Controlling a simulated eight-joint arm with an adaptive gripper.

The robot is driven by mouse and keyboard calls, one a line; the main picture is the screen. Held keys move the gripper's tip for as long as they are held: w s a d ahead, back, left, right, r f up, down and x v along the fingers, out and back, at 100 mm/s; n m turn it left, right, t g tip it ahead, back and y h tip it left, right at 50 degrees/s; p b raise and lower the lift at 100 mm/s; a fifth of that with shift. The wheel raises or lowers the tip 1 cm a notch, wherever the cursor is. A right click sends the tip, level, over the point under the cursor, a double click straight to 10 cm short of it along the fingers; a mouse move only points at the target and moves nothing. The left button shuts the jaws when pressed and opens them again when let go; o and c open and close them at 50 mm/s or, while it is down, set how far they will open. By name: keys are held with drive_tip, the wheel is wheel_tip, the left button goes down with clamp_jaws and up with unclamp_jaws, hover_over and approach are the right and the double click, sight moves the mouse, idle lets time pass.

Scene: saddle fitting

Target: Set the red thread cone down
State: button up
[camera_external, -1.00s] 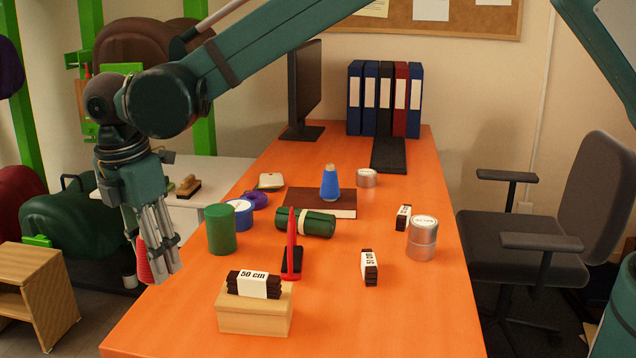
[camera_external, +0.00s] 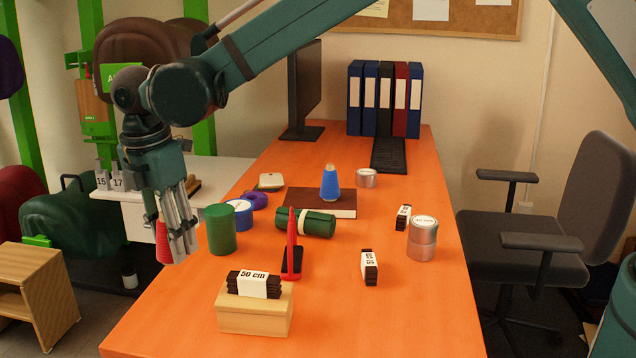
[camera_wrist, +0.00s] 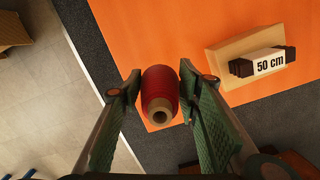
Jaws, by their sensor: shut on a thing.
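The red thread cone (camera_wrist: 160,88) is between the fingers of my gripper (camera_wrist: 158,90) in the wrist view, with its tan core end toward the camera. In the external view my gripper (camera_external: 176,250) is shut on the cone (camera_external: 163,243), whose red side shows at the left of the fingers. It is held at the left edge of the orange table (camera_external: 330,320), left of the green canister. The wrist view shows the orange table top (camera_wrist: 200,30) behind the cone. The gap between cone and table cannot be judged exactly.
A green canister (camera_external: 220,230) stands close to the right of my gripper, with a blue tape roll (camera_external: 243,213) behind it. A wooden block (camera_external: 254,312) carries a 50 cm folding rule (camera_external: 254,284). A red upright object (camera_external: 292,245) stands farther right.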

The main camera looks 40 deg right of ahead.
drive_tip(key=w+d, duration=0.6)
drive_tip(key=d, duration=0.2)
drive_tip(key=shift+d+n, duration=0.2)
drive_tip(key=shift+n, duration=0.1)
drive_tip(key=shift+w+r, duration=0.1)
drive_tip(key=shift+f+b, duration=0.7)
drive_tip(key=shift+f, duration=2.4)
drive_tip(key=shift+f, duration=0.15)
drive_tip(key=shift+f+b, duration=0.35)
drive_tip(key=shift+f, duration=1.4)
drive_tip(key=shift+f, duration=0.15)
drive_tip(key=o, duration=0.9)
